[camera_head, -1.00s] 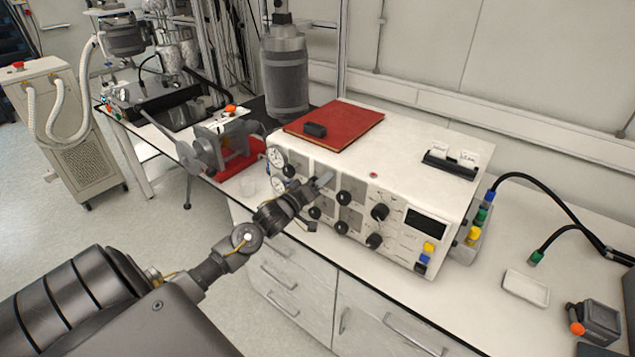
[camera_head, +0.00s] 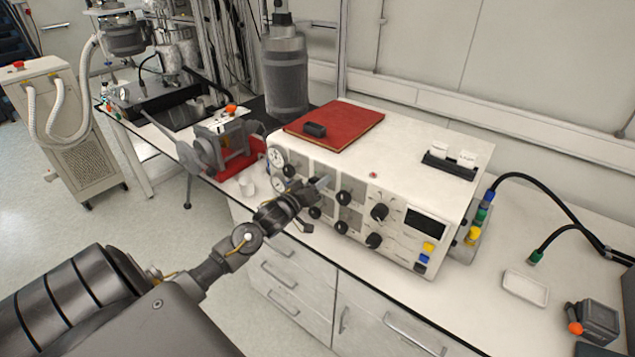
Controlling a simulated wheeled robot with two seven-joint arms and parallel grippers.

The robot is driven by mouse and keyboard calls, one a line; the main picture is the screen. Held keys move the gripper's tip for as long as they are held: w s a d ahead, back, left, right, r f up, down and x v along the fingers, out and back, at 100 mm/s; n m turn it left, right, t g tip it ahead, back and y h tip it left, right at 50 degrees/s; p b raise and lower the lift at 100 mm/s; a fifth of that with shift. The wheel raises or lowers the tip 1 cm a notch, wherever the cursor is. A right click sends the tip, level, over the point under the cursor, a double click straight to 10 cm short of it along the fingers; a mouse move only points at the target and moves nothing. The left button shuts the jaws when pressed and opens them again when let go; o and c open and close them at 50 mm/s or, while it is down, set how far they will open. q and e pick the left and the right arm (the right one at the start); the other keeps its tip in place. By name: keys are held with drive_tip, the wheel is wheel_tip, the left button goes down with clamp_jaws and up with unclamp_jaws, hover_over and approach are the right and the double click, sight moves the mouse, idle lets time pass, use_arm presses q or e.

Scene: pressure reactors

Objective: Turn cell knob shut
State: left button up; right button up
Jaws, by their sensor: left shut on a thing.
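The control box (camera_head: 400,170) is a white unit on the bench, with a front panel of several black knobs, gauges and a dark display. My left gripper (camera_head: 316,188) is at the left part of this panel, shut on a knob there; the fingers and wrist hide most of that knob. Other black knobs show to the right, such as an upper knob (camera_head: 344,198) and a large knob (camera_head: 380,211). The labels are too small to read, so I cannot tell which one is the cell knob. My right gripper is not in view.
A red book (camera_head: 345,122) with a small black object lies on the box. A grey cylinder vessel (camera_head: 286,75) stands behind. Cables and a white dish (camera_head: 525,288) are on the right. Drawers are below the bench edge.

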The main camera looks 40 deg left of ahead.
use_arm(q)
drive_tip(key=m, duration=0.3)
drive_tip(key=shift+m, duration=0.4)
drive_tip(key=m, duration=0.3)
drive_tip(key=shift+m, duration=0.3)
drive_tip(key=m, duration=0.4)
drive_tip(key=shift+a+f+b, duration=0.1)
drive_tip(key=shift+b, duration=0.2)
drive_tip(key=shift+m+b, duration=0.3)
drive_tip(key=shift+m, duration=1.6)
drive_tip(key=o, duration=1)
drive_tip(key=shift+c, duration=0.2)
